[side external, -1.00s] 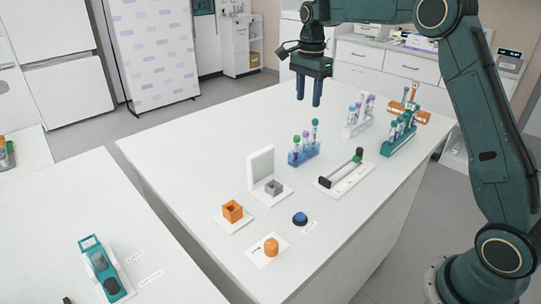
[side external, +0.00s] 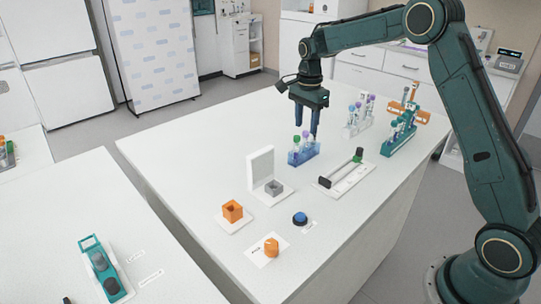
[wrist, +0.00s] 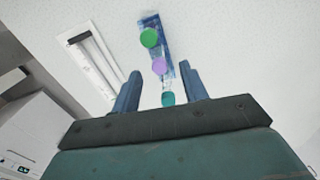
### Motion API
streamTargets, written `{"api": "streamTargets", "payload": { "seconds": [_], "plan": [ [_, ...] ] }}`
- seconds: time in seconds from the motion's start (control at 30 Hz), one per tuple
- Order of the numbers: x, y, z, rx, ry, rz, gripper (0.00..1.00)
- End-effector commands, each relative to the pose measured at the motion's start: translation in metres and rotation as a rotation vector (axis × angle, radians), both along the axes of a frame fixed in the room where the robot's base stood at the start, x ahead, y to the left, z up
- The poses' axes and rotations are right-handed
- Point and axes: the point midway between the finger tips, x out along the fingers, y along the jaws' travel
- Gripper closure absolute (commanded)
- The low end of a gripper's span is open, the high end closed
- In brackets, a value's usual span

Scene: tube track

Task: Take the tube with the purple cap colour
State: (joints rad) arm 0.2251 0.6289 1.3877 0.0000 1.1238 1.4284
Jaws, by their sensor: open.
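A blue rack (side external: 304,156) on the white table holds three tubes in a row. In the wrist view their caps are green (wrist: 149,38), purple (wrist: 159,66) in the middle, and teal (wrist: 168,99). My gripper (side external: 306,128) is open and points down over this rack. In the wrist view the purple cap shows between the fingertips of my gripper (wrist: 160,72), with no contact visible. The teal cap is nearer the palm side of that picture. In the side view a finger hides one tube of the row.
A white rack (side external: 352,130) and a teal rack (side external: 390,148) with more tubes stand to the right; the white one also has purple caps. A white track (side external: 345,182) with a green-ended rod lies nearby. A white upright panel (side external: 260,168) stands left of the blue rack.

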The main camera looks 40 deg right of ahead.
Motion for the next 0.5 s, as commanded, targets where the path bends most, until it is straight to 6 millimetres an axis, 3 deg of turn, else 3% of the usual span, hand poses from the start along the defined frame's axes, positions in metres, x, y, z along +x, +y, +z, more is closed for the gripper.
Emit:
{"api": "streamTargets", "payload": {
  "seconds": [0.3, 0.5],
  "plan": [
    [-0.001, 0.0, -0.036, 0.0, 0.004, 0.0, 0.56],
    [-0.001, 0.0, -0.045, 0.0, 0.001, 0.0, 0.56]
  ]
}}
